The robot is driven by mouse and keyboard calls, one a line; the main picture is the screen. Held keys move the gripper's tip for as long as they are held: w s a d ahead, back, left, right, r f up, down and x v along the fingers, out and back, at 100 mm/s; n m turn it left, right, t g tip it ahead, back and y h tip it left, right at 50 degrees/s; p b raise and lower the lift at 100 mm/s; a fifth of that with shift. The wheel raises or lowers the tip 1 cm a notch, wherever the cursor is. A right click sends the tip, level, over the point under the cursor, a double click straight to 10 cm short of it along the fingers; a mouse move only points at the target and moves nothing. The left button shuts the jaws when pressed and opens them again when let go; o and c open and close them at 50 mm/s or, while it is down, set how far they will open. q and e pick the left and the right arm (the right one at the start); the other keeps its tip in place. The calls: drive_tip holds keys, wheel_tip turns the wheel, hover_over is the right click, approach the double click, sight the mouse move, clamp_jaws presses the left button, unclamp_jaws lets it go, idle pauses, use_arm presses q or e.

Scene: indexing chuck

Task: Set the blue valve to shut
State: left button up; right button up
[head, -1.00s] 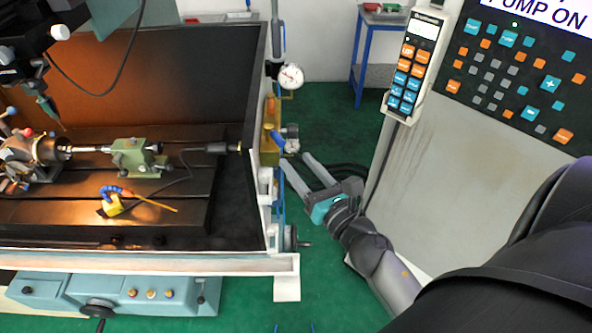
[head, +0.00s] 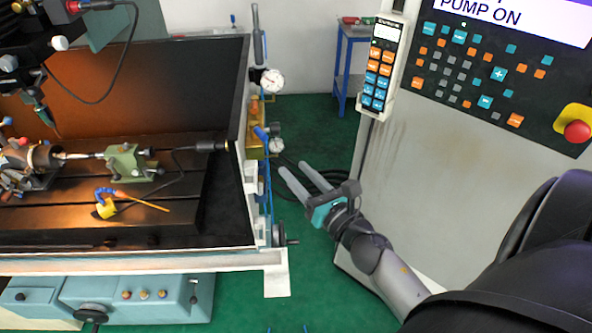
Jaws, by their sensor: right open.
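The blue valve (head: 261,133) is a small blue lever on a brass-coloured block on the outer right side of the machine enclosure. Its lever slants down to the right; I cannot tell which setting that is. My right gripper (head: 293,168) is open and empty, below and to the right of the valve, apart from it. Its two fingers point up and left towards the block. My left gripper is not in view.
A dial gauge (head: 271,81) sits above the valve and a smaller gauge (head: 276,146) close beside it. A dark hose lies behind my right fingers. The control cabinet (head: 420,185), with a hanging pendant (head: 381,70) and a red button (head: 577,131), stands to the right. Green floor lies between.

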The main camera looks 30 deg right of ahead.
sight(267, 141)
drive_tip(key=shift+m, duration=0.3)
drive_tip(key=shift+c, duration=0.5)
drive_tip(key=w+m+b, duration=0.1)
drive_tip(key=w+m, duration=0.4)
drive_tip(key=m, duration=0.5)
drive_tip(key=w+m+b, duration=0.1)
drive_tip(key=w+m, duration=0.4)
drive_tip(key=m, duration=0.5)
drive_tip(key=w+m+b, duration=0.1)
drive_tip(key=w+m, duration=0.4)
drive_tip(key=m, duration=0.5)
drive_tip(key=shift+w+f+m, duration=0.1)
drive_tip(key=shift+w+m, duration=0.3)
drive_tip(key=shift+c, duration=0.2)
clamp_jaws()
